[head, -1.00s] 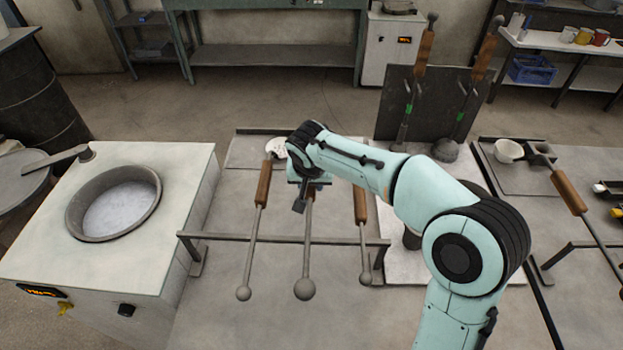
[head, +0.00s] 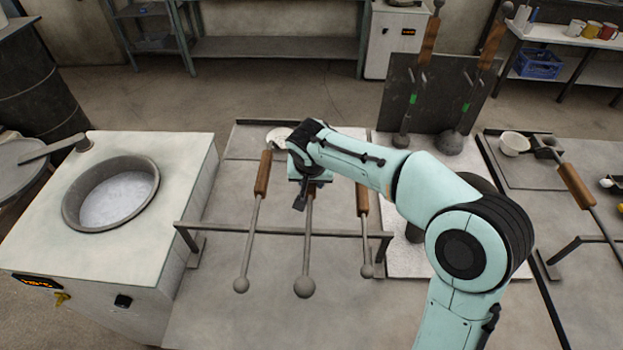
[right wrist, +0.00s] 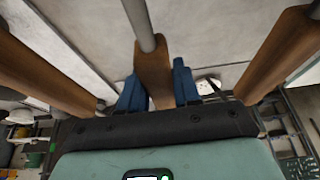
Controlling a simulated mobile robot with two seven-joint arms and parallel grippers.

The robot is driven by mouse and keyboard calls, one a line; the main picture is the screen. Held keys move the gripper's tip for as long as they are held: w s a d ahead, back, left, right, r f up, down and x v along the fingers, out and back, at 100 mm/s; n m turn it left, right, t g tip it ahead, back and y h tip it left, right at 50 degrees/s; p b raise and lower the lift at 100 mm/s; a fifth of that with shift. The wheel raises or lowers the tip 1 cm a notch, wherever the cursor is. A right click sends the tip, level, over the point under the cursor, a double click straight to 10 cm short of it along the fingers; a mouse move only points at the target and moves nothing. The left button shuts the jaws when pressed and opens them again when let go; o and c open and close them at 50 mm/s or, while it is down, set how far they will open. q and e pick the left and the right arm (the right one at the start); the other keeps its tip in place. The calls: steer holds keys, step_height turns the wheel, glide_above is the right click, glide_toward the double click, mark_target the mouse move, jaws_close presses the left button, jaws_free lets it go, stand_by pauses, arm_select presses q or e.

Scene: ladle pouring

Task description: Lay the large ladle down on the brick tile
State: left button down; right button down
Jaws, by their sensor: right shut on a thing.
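Three rods with wooden handles and round ends lie across a metal rack on the table in the head view. The middle one has the biggest ball end, so I take it as the large ladle (head: 304,285). My right gripper (head: 302,196) is at its handle, partly hidden by my arm. In the right wrist view the blue fingers (right wrist: 158,90) are shut around the wooden handle (right wrist: 152,62). The rod still lies over the rack bar. A flat grey slab (head: 246,140) is behind the rack; I cannot tell whether it is the brick tile. My left gripper is out of view.
The rack bar (head: 345,234) runs under the left rod (head: 241,285) and right rod (head: 367,270), close on both sides. A furnace with a round pot (head: 70,205) stands left. Two long tools lean on a dark panel (head: 398,85) behind my arm.

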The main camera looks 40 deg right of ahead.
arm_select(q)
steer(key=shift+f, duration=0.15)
arm_select(e)
steer(key=c, duration=0.7)
jaws_free()
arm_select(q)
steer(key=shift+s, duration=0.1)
arm_select(e)
steer(key=shift+f, duration=0.1)
steer(key=shift+f, duration=0.1)
arm_select(q)
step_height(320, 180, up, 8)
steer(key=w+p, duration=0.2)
steer(key=p, duration=0.4)
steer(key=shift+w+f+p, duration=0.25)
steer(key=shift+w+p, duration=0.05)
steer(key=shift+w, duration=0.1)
arm_select(e)
steer(key=v, duration=0.6)
steer(key=w+d+v, duration=0.1)
steer(key=v, duration=1.3)
steer(key=shift+w+d+r, duration=0.15)
steer(key=shift+w+r, duration=0.05)
steer(key=shift+r, duration=0.45)
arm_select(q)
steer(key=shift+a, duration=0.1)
